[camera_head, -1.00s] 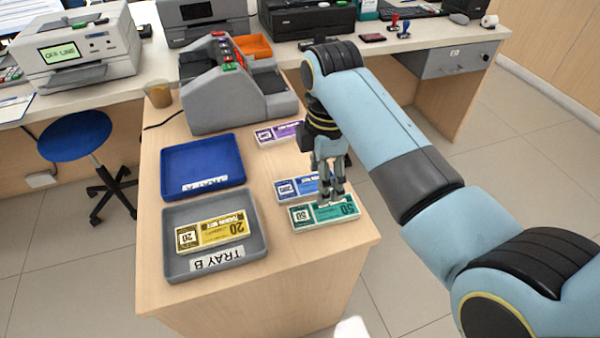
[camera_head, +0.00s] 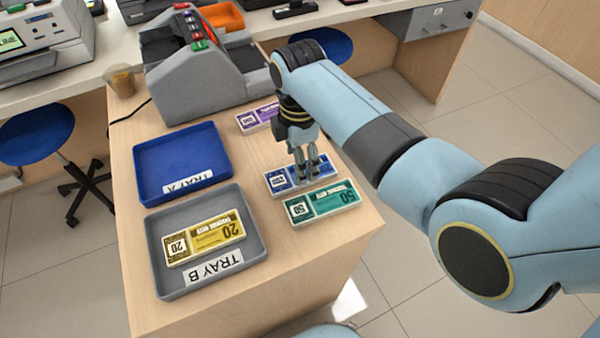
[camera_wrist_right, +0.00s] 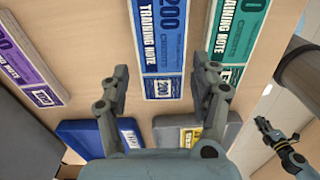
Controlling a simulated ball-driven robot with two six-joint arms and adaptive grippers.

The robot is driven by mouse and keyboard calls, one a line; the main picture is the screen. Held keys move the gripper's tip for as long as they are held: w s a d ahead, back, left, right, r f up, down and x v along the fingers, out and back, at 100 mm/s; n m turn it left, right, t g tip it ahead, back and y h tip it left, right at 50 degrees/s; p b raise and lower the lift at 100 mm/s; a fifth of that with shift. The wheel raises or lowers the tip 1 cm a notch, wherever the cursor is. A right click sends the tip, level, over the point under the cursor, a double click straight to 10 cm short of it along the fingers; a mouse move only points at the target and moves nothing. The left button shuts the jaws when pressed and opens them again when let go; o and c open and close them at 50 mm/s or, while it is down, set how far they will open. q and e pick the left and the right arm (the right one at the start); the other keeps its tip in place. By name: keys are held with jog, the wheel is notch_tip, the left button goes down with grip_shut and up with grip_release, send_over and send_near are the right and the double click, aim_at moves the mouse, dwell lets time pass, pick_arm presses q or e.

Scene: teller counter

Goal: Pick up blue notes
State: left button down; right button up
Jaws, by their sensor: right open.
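The blue notes (camera_head: 280,183), a flat bundle marked 200, lie on the wooden desk between the purple and green notes. They also show in the right wrist view (camera_wrist_right: 160,45), at the upper middle. My right gripper (camera_head: 307,176) is over the right part of the blue notes, pointing down. In the right wrist view its fingers (camera_wrist_right: 160,80) are spread apart and empty, one to each side of the blue bundle's line. What looks like my left gripper (camera_wrist_right: 268,130) shows at the right edge there, away from the desk; its opening is unclear.
Green notes (camera_head: 322,203) lie close beside the blue ones; purple notes (camera_head: 258,117) lie farther back. Blue Tray A (camera_head: 183,165) is empty. Grey Tray B (camera_head: 165,285) holds yellow notes (camera_head: 205,238). A grey counting machine (camera_head: 205,85) stands at the back.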

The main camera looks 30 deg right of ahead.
notch_tip(320, 180, down, 4)
jog(key=shift+s+d+r, duration=0.1)
jog(key=shift+d+r, duration=0.05)
jog(key=shift+c, duration=1.2)
pick_arm(q)
jog(key=shift+w+f, duration=0.25)
jog(key=shift+w, duration=0.3)
pick_arm(e)
jog(key=c, duration=0.6)
jog(key=shift+r, duration=0.15)
